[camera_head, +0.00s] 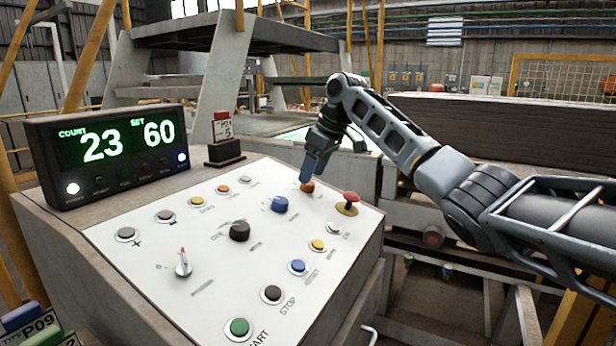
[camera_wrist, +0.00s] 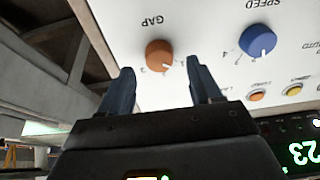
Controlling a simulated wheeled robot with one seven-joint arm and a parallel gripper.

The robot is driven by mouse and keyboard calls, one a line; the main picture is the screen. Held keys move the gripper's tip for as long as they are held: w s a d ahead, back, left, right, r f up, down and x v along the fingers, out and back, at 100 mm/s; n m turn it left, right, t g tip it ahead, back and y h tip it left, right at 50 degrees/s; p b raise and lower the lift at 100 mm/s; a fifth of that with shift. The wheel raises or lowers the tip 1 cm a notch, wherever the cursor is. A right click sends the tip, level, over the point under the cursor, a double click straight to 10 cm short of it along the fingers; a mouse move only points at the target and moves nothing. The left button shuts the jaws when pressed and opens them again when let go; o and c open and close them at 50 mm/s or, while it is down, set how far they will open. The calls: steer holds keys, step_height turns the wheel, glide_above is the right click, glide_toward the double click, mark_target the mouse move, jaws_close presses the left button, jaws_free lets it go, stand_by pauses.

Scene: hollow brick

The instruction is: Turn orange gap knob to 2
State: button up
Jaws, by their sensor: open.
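The orange gap knob (camera_wrist: 159,55) is on the white panel (camera_wrist: 205,25), with the label GAP beside it, upside down in the wrist view. In the head view the knob (camera_head: 307,187) is at the panel's far edge, just below my gripper (camera_head: 313,170). In the wrist view my gripper (camera_wrist: 160,85) is open, its two blue fingers apart, one toward each side of the knob. The knob shows between and beyond the fingertips. I cannot tell whether a fingertip touches it.
The blue speed knob (camera_wrist: 257,40) is beside the gap knob. A red mushroom button (camera_head: 349,199) stands to the right of it in the head view. A black knob (camera_head: 239,231) and several push buttons fill the panel. The display box (camera_head: 110,150) reads 23 and 60.

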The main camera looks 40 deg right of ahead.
steer(key=shift+x, duration=1.5)
steer(key=c, duration=1)
